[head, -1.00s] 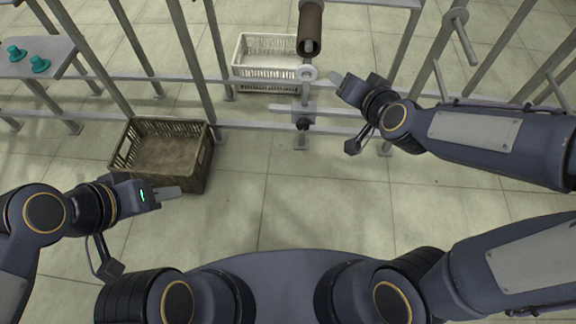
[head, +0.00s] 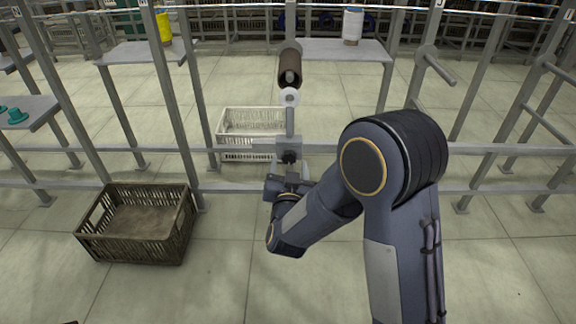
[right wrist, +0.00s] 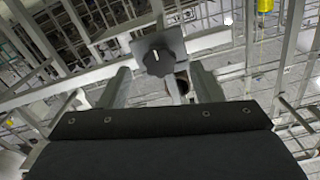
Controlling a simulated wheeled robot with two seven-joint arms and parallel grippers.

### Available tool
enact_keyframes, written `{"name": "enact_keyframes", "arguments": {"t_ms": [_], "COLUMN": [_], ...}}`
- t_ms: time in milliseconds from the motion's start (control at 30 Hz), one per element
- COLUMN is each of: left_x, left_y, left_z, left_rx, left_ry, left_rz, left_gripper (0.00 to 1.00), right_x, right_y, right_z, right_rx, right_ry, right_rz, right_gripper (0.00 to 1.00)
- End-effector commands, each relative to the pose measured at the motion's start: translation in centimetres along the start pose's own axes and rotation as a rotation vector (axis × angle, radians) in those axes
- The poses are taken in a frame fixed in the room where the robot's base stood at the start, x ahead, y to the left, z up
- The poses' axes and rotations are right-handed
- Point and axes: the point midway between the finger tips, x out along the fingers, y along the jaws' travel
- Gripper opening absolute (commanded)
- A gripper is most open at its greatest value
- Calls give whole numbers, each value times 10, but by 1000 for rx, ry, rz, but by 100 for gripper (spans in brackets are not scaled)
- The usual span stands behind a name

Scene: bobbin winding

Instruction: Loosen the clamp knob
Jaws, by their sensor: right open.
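The clamp knob (head: 289,157) is a dark lobed knob on the front of a grey clamp block (head: 264,146), at the rail below the brown bobbin (head: 290,68). In the right wrist view the knob (right wrist: 158,63) shows in front of its grey plate (right wrist: 172,43), between and beyond the two fingers. My right gripper (head: 289,178) is just below and in front of the knob in the head view. It is open and empty, with its fingers (right wrist: 161,86) apart on either side of the knob's line. I cannot tell the exact gap to the knob. My left gripper is out of view.
A brown crate (head: 184,222) stands on the floor at left. A pale crate (head: 222,127) stands behind the rail. Metal posts and a horizontal rail (head: 400,150) frame the clamp. Teal pieces (head: 17,116) lie on a shelf at far left.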

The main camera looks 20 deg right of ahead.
Motion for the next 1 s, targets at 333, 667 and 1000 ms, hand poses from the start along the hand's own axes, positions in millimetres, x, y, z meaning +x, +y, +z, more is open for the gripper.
{"name": "enact_keyframes", "arguments": {"t_ms": [333, 667, 1000], "left_x": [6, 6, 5], "left_y": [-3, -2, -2], "left_z": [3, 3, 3], "left_rx": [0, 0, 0], "left_ry": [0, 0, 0], "left_rz": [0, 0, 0], "left_gripper": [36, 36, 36], "right_x": [28, 27, 27], "right_y": [0, 0, 0], "right_z": [0, 0, 0], "right_rx": [0, 0, -4], "right_ry": [-1, -1, -1], "right_rz": [0, -1, -1], "right_gripper": [59, 41, 14]}}
